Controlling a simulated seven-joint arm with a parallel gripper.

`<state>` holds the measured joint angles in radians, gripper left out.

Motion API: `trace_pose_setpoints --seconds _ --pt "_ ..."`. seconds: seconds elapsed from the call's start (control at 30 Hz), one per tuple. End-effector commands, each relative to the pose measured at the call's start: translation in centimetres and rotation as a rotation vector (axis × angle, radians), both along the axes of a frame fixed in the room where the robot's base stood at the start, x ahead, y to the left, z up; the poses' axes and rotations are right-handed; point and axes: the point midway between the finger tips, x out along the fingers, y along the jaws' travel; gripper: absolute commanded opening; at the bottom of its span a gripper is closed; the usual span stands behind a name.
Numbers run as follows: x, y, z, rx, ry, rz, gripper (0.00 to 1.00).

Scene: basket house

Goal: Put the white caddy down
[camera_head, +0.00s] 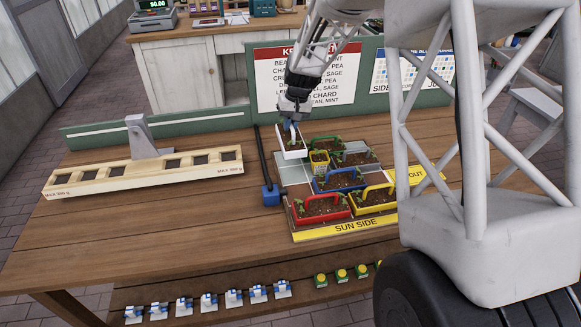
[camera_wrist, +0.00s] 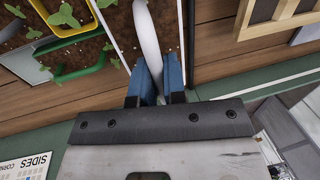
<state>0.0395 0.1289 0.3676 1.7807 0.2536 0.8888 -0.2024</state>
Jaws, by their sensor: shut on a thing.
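The white caddy (camera_head: 292,154) holds dark soil and seedlings. It is at the back left corner of the grey gridded tray (camera_head: 298,174); I cannot tell whether it touches the tray or hangs just above it. My gripper (camera_head: 289,121) is above it, shut on its white handle. In the wrist view the blue fingertips (camera_wrist: 158,80) stand on either side of the handle (camera_wrist: 147,40), and the white caddy's rim (camera_wrist: 183,35) shows beside it. The underside of the caddy is hidden.
Green (camera_head: 325,142), yellow (camera_head: 319,169), blue (camera_head: 340,188) and red (camera_head: 323,217) caddies and a second yellow caddy (camera_head: 374,208) crowd the tray. A black bar with a blue block (camera_head: 270,195) lies left of it. A wooden balance beam (camera_head: 145,178) stands farther left. A sign board (camera_head: 303,80) rises behind.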

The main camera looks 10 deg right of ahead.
Motion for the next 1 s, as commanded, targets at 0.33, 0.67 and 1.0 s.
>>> trace_pose_setpoints --seconds 0.33,0.67,1.0 --pt "0.0 0.0 -0.7 0.000 0.000 -0.001 0.00" --pt "0.0 0.0 -4.9 0.001 0.000 0.000 0.00" --pt "0.0 0.0 -6.2 0.000 -0.001 0.000 0.00"
